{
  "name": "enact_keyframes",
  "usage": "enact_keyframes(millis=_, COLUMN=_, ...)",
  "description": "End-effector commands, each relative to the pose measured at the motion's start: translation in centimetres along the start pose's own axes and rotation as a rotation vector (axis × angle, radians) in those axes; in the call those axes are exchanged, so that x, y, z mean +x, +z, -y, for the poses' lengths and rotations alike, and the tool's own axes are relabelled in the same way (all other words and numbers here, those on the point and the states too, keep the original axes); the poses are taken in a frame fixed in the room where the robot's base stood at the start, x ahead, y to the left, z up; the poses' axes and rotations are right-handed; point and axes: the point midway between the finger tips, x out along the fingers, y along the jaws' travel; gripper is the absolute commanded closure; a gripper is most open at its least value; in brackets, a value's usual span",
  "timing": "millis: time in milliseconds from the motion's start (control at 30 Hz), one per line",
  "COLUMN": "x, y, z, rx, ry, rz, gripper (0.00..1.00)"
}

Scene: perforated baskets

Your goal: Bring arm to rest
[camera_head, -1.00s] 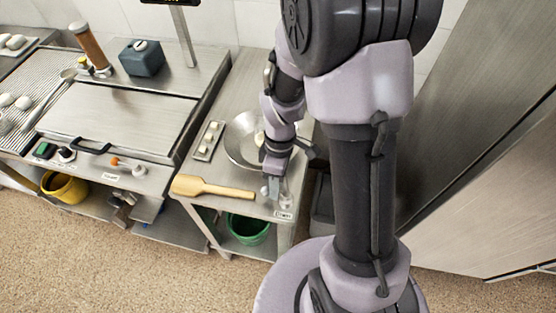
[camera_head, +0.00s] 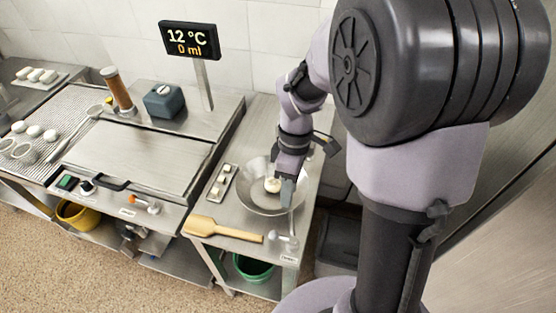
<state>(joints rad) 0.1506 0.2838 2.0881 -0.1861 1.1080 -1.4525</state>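My gripper (camera_head: 288,188) is at the end of my arm, pointing down over a shallow metal bowl (camera_head: 250,203) on the steel side table. A pale round item (camera_head: 272,185) lies in the bowl, just left of the gripper. The gripper's fingers are small and seen from one side, so I cannot tell whether they are open or shut. My arm's large upper links fill the right of the view and hide what is behind them.
A wooden spatula (camera_head: 222,229) lies at the table's front edge, with a small tray (camera_head: 222,187) of pale pieces behind it. A lidded steel cooker (camera_head: 140,150) stands left, with a display (camera_head: 189,40) behind. A green bucket (camera_head: 252,268) sits below. The floor in front is clear.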

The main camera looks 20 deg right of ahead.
Motion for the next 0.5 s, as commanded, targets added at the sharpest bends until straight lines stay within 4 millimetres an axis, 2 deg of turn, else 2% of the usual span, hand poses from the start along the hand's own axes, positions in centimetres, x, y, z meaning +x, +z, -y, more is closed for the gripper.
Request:
enact_keyframes(millis=100, x=-0.1, y=-0.1, z=0.1, rx=0.015, ry=0.008, rz=-0.005, gripper=0.67)
enact_keyframes(millis=167, x=-0.7, y=-0.3, z=0.8, rx=0.084, ry=0.044, rz=-0.031, gripper=0.67)
enact_keyframes(millis=267, x=-2.3, y=-0.5, z=3.6, rx=0.343, ry=0.143, rz=-0.145, gripper=0.67)
enact_keyframes(millis=333, x=-3.0, y=-0.3, z=6.3, rx=0.572, ry=0.194, rz=-0.268, gripper=0.67)
enact_keyframes(millis=400, x=-3.2, y=0.0, z=8.8, rx=0.783, ry=0.212, rz=-0.400, gripper=0.67)
enact_keyframes(millis=500, x=-3.0, y=0.6, z=11.6, rx=1.018, ry=0.190, rz=-0.567, gripper=0.67)
